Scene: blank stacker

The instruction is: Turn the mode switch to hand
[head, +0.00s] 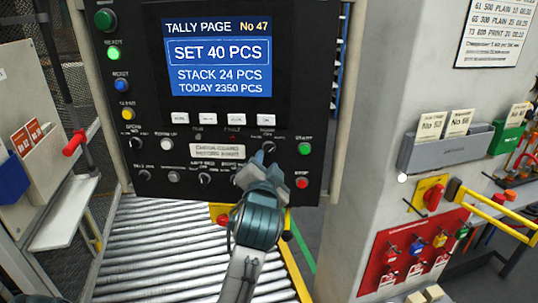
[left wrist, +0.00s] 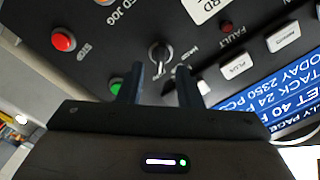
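The mode switch is a small dark rotary knob on the black control panel, in the right part of its upper knob row (head: 269,147). In the left wrist view the knob (left wrist: 159,53) shows upside down, just beyond and between my fingertips. Its small labels and its exact setting are too blurred to read. My left gripper (head: 264,160) is just below and in front of the knob in the head view. Its two fingers (left wrist: 158,82) are apart with a gap between them, and they hold nothing. Whether they touch the knob cannot be told. My right gripper is not in view.
A green start button (head: 304,148) and a red stop button (head: 302,183) sit right of the knob. A screen (head: 217,60) is above. A roller conveyor (head: 150,240) runs below. A grey pillar with a red lockout board (head: 412,245) stands right.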

